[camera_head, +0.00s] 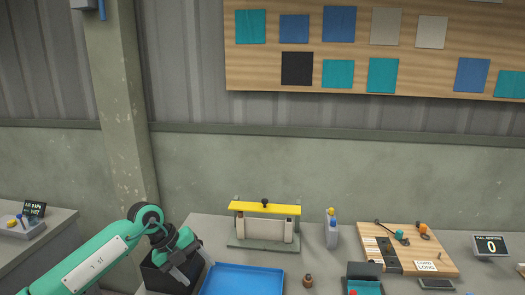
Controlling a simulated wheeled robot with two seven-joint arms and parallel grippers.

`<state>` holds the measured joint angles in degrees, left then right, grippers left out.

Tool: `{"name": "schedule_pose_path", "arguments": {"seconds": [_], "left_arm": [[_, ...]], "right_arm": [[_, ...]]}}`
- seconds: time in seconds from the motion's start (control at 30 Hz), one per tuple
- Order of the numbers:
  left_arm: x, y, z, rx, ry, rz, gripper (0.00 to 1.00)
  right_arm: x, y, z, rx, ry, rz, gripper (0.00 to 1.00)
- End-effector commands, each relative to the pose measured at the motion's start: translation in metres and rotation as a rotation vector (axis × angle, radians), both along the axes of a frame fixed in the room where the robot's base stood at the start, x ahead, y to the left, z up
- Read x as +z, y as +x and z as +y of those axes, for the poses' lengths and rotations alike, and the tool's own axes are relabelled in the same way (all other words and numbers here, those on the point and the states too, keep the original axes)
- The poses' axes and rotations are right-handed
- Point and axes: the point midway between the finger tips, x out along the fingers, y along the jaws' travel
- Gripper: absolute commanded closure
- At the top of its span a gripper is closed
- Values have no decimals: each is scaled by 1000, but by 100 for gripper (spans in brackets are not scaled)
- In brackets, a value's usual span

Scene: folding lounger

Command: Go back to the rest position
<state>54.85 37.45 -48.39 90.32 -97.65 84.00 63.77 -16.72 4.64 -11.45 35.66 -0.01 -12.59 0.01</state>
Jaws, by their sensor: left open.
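My left arm (110,255), teal with dark joints, comes in from the lower left. My left gripper (193,268) points down and to the right over the black bin (156,277) at the table's left end. Its two grey fingers are apart, with nothing seen between them. The gripper and wrist hide part of the bin and what may be inside it. I cannot tell whether the fingertips are inside the bin or above it. My right arm and gripper are not in view.
A blue tray (243,279) lies just right of my left gripper. Behind it stands a fixture with a yellow bar (265,208). A small brown object (308,281), a bottle (331,229), a wooden board (440,257) and a display (490,246) stand farther right.

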Motion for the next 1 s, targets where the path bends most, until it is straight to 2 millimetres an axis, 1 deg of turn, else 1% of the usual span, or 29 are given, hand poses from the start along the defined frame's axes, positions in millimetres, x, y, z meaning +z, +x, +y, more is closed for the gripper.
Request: {"name": "schedule_pose_path", "arguments": {"seconds": [0.03,0.07,0.13,0.2,0.3,0.4,0.47,0.57,0.67,0.77,0.87,0.9,0.97,1.0], "left_arm": [[-4,-7,-20,-24,-75,-10,35],[-4,-11,-33,-38,-128,-22,35],[-2,-22,-64,-62,-272,-51,35],[6,-34,-96,-72,-440,-84,35],[25,-50,-130,-45,-682,-132,35],[48,-61,-150,28,-910,-175,35],[62,-65,-155,92,-1036,-197,35],[81,-69,-152,236,-1224,-228,35],[92,-68,-137,419,-1376,-251,35],[93,-66,-113,637,-1488,-261,35],[81,-65,-83,879,-1551,-254,35],[73,-66,-70,982,-1562,-247,35],[58,-69,-51,1138,-1564,-229,35],[46,-73,-38,1243,-1553,-215,35]], "right_arm": [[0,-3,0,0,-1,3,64],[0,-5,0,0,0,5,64],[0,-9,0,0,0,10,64],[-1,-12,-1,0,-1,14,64],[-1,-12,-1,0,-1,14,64],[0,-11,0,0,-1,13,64],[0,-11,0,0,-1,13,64],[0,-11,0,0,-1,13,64],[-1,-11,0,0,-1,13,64],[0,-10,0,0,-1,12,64],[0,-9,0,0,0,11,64],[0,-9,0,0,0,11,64],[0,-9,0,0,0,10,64],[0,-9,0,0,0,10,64]]}}
